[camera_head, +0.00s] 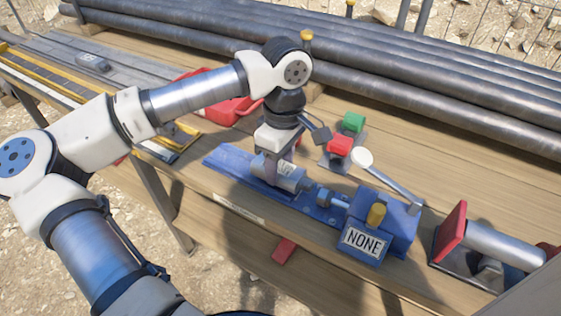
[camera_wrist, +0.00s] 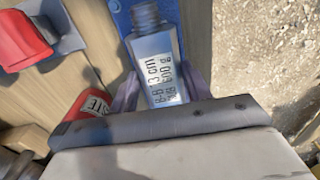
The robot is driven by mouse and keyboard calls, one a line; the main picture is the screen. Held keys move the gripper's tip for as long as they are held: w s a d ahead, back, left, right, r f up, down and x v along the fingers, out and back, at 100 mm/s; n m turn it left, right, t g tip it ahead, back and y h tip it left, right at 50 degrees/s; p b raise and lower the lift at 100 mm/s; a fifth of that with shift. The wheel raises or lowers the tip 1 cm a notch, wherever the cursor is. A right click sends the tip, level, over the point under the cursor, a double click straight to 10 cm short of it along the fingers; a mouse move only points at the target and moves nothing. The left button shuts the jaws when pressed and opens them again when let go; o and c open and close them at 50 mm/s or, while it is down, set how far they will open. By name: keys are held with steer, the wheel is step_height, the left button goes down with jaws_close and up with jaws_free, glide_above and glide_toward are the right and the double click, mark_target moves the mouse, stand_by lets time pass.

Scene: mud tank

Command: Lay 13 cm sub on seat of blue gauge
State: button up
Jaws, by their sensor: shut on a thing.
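The blue gauge (camera_head: 228,162) lies along the bench, with a box at its right end reading "NONE" and a yellow knob on top. A silver sub (camera_head: 287,179) lies lengthwise over the gauge's left part; I cannot tell whether it touches the seat. My gripper (camera_head: 274,166) points down and is shut on the sub. In the wrist view, the sub (camera_wrist: 148,55) sits between both fingers, with a label reading "13 cm" and "600 g" and a narrower neck at one end. Part of the blue gauge (camera_wrist: 121,18) shows beside that neck.
A red block (camera_head: 340,145) and a green block (camera_head: 353,122) stand behind the gauge, near a white-capped lever (camera_head: 362,158). A red bin (camera_head: 215,85) lies behind my arm. Long pipes (camera_head: 420,75) line the back. A red plate with a silver cylinder (camera_head: 492,243) stands at right.

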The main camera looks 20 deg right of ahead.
steer(key=shift+f+b, duration=0.45)
steer(key=shift+b, duration=0.15)
stand_by(0.3)
steer(key=o, duration=1.8)
steer(key=shift+r+p, duration=1.95)
steer(key=shift+r, duration=1.55)
